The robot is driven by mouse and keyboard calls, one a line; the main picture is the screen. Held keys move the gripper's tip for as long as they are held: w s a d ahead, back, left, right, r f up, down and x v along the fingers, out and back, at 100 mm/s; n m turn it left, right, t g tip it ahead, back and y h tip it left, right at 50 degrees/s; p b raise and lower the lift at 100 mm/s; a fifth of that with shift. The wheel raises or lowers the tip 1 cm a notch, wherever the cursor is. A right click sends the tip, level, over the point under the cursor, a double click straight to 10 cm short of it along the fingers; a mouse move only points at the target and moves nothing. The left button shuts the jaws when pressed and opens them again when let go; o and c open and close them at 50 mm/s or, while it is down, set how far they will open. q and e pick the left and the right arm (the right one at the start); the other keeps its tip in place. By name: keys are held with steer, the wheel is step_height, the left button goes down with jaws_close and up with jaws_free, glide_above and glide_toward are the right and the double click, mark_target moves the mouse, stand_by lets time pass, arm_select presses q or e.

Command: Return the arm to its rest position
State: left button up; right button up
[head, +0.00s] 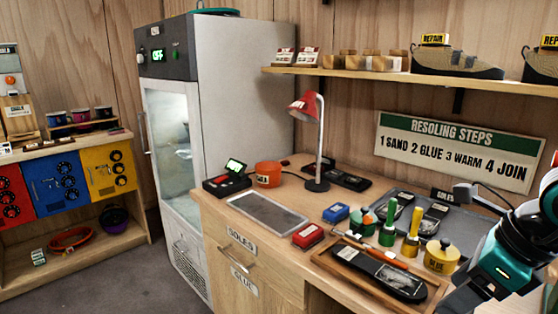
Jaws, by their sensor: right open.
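My right arm comes in at the right edge, dark with teal lit parts. Its gripper (462,298) is low at the right, beside the yellow glue pot (440,257) and the wooden tray (346,268) at the bench's front edge. The gripper is open; I see nothing held in it, though its fingertips are partly cut off by the frame's lower edge. A dark shoe sole (388,277) lies in the wooden tray. My left gripper is not in view.
The workbench (219,205) carries a red lamp (304,108), an orange pot (268,174), a grey pad (267,213), red (308,236) and blue (336,213) blocks, and green (388,235) and yellow-handled (411,245) tools. A tall cabinet (240,90) stands behind.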

steer(key=s+a+m+t+y, duration=0.1)
steer(key=a+m+y, duration=0.5)
steer(key=a+y, duration=1)
steer(key=w+d+f+m+t+h, duration=0.25)
steer(key=f+m+t+h, duration=0.5)
steer(key=m, duration=0.65)
steer(key=w+d+f+m+t+h, duration=0.1)
steer(key=d+f+m+t+h, duration=0.2)
steer(key=f+m+t+h, duration=0.75)
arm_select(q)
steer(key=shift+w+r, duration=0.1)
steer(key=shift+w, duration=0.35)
arm_select(e)
steer(key=s+f+m+g+y, duration=0.1)
steer(key=s+f+m+g, duration=0.8)
steer(key=f+m+g, duration=0.2)
steer(key=shift+s+a+f+g, duration=0.3)
steer(key=shift+s+a+f, duration=0.1)
steer(key=shift+f, duration=0.35)
